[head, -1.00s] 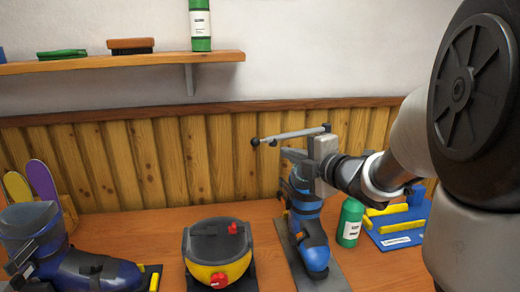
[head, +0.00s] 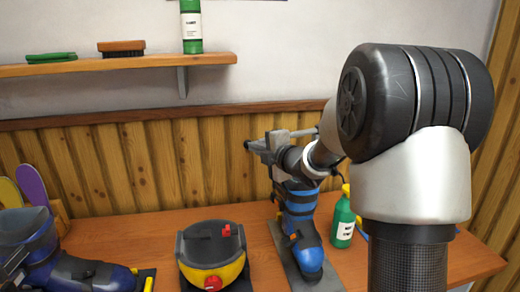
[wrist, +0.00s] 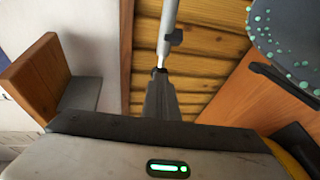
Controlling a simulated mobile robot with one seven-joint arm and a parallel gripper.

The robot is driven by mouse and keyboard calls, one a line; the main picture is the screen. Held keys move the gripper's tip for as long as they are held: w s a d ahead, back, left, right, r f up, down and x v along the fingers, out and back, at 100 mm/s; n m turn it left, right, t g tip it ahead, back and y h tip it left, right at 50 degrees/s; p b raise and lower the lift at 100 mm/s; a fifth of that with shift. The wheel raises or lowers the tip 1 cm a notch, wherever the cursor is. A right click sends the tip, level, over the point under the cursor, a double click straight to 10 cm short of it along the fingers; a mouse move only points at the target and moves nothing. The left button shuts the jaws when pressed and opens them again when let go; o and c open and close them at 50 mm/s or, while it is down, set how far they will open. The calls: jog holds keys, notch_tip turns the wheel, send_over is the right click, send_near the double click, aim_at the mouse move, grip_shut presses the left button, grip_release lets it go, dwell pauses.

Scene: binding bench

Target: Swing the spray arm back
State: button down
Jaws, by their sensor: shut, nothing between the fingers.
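The spray arm (head: 304,132) is a thin pale rod above the blue boot, largely hidden behind my gripper and wrist in the head view. A small black knob shows at its left end. In the wrist view the rod (wrist: 168,30) runs down from the top edge with a small dark fitting on it.
A blue boot (head: 302,235) stands below my gripper, with a green bottle (head: 343,222) at its right. A yellow and black tub (head: 240,272) and another boot (head: 55,265) stand left. A wall shelf (head: 130,67) runs above left. A droplet-covered dark surface (wrist: 290,35) shows in the wrist view.

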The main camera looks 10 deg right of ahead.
aim_at(247, 141)
jog(key=w+a+b, duration=0.1)
jog(key=w, duration=0.1)
jog(key=w+m+h+b, duration=0.1)
jog(key=w+b, duration=0.1)
jog(key=w+a+h+b, duration=0.1)
jog(key=w+b, duration=0.1)
jog(key=w, duration=0.1)
jog(key=shift+a, duration=0.3)
dwell(0.3)
